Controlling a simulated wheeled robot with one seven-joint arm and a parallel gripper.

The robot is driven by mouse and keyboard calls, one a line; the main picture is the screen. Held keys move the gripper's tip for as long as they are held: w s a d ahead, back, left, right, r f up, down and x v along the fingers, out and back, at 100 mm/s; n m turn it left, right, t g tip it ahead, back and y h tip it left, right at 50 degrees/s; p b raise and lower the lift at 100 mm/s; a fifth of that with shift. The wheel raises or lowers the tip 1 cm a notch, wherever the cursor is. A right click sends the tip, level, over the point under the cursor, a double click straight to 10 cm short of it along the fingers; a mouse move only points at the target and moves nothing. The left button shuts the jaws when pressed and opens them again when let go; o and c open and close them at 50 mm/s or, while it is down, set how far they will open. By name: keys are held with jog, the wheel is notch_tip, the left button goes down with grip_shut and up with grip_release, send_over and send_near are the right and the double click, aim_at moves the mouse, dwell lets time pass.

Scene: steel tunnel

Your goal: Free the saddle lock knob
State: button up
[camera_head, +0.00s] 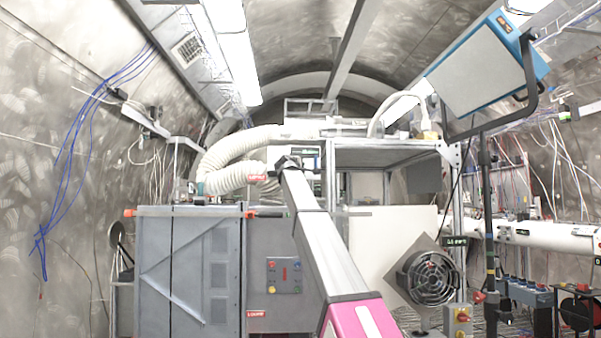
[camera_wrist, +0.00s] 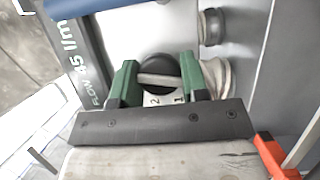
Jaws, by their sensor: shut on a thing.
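In the wrist view a round black knob (camera_wrist: 158,66) with a pale grey bar across its face sits between the two green fingers of my gripper (camera_wrist: 158,76). The gripper is shut on this knob. A white label with the marks "2" and "1" shows just below the knob, partly hidden by the dark gripper body. In the head view the far end of my arm reaches a grey and white unit with a small screen (camera_head: 311,163); the knob and fingers cannot be made out there.
A dark panel with "FLOW" lettering (camera_wrist: 85,60) is left of the knob. A pale ring-like fitting (camera_wrist: 217,75) is close on the right. White ribbed hoses (camera_head: 235,178) run left of my arm's end. A grey cabinet (camera_head: 190,270) stands below, a fan (camera_head: 427,278) to the right.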

jog(key=o, duration=0.9)
jog(key=shift+o, duration=0.2)
jog(key=v, duration=1)
jog(key=shift+s, duration=0.4)
jog(key=shift+a, duration=0.1)
